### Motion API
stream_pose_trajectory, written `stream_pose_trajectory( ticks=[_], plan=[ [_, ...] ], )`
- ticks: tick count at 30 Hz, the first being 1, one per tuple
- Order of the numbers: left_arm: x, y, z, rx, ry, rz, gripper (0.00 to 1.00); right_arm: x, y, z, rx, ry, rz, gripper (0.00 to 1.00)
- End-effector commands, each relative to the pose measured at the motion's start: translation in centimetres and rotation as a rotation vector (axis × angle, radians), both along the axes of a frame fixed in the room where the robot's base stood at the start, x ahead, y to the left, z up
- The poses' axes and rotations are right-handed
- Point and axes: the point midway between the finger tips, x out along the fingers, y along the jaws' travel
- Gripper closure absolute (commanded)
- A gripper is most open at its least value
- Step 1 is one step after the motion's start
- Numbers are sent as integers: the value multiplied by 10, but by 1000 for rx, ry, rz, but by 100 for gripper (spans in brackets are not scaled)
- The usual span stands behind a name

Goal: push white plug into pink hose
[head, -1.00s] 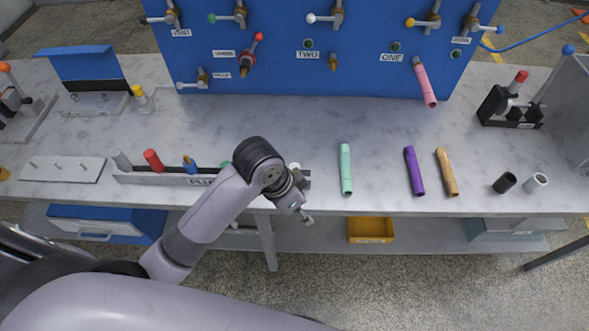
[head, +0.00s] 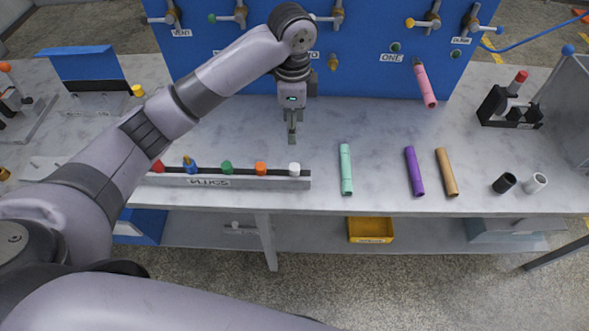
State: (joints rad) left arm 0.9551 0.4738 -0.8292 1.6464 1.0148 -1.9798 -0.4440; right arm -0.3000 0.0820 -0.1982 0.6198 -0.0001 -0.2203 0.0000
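The white plug (head: 294,168) stands upright at the right end of the plug rack (head: 230,182) on the bench. The pink hose (head: 426,88) hangs from a fitting on the blue panel, near the label ONE, with its lower end free above the bench. My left gripper (head: 292,138) points down, a little above and behind the white plug in the picture, and does not appear to touch it. Its fingers show nearly edge-on, so their opening cannot be told; no object shows in them. My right gripper is out of view.
Orange (head: 261,168), green (head: 226,167), blue (head: 190,166) and red plugs share the rack. Green (head: 346,170), purple (head: 414,172) and tan (head: 446,172) hoses lie on the bench. Black (head: 504,183) and white (head: 535,183) cylinders are at right. The bench below the pink hose is clear.

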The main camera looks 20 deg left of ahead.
Motion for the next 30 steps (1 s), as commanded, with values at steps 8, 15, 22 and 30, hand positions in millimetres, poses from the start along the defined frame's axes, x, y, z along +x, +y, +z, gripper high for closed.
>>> stream_pose_trajectory(
  ticks=[8, 15, 22, 30],
  plan=[
    [-2, -1, -61, -1, 4, 2, 53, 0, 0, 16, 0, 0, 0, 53],
    [-1, -1, -97, -1, 0, 2, 53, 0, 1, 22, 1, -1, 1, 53],
    [-4, -4, -113, -2, 2, 1, 53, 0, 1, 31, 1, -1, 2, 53],
    [-8, -6, -150, -1, -1, 1, 53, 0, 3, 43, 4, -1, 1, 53]
  ],
)
